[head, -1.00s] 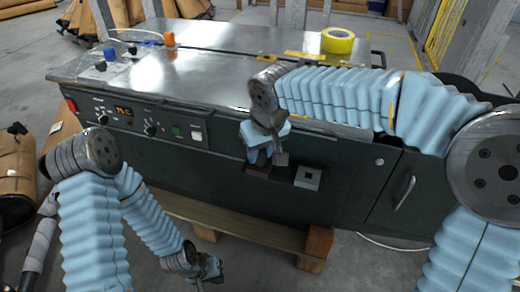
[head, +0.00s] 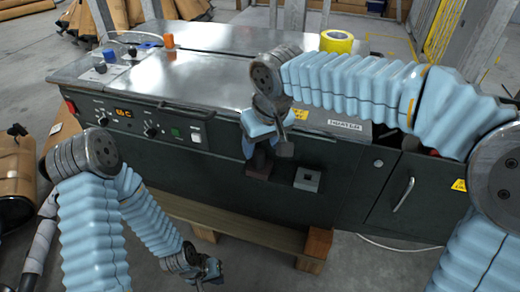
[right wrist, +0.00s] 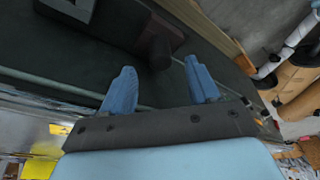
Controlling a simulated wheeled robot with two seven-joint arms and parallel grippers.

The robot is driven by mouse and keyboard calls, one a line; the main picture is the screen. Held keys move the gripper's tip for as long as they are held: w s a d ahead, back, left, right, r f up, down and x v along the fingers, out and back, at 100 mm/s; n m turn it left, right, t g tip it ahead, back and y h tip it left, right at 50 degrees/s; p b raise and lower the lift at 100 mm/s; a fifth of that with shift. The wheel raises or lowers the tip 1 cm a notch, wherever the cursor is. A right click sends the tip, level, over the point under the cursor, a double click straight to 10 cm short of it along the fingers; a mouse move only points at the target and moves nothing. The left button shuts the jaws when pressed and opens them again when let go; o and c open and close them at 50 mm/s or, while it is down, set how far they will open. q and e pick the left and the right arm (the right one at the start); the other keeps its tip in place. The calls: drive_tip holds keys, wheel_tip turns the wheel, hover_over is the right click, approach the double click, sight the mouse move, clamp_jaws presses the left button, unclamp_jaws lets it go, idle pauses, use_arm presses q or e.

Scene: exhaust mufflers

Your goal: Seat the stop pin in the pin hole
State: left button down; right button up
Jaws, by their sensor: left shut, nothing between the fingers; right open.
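My right gripper (head: 267,148) points down, open and empty, over a dark brown block (head: 258,170) on the front of the dark machine. In the right wrist view its two blue fingers (right wrist: 163,88) are apart. A dark upright piece (right wrist: 160,48), which looks like the stop pin, stands on the brown block between and beyond the fingertips, apart from them. A grey block with a dark square opening (head: 307,178), perhaps the pin hole, sits right of the brown block. Its inside is too small to judge. My left gripper (head: 210,272) is shut and empty at lower left.
The dark machine (head: 330,205) with a shiny metal top fills the middle and rests on a wooden pallet (head: 240,225). Yellow tape (head: 337,41) lies at the back of its top. A brown cylinder (head: 15,180) lies at far left. Floor in front is free.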

drive_tip(key=p+v, duration=0.1)
drive_tip(key=v, duration=0.8)
drive_tip(key=shift+r, duration=0.15)
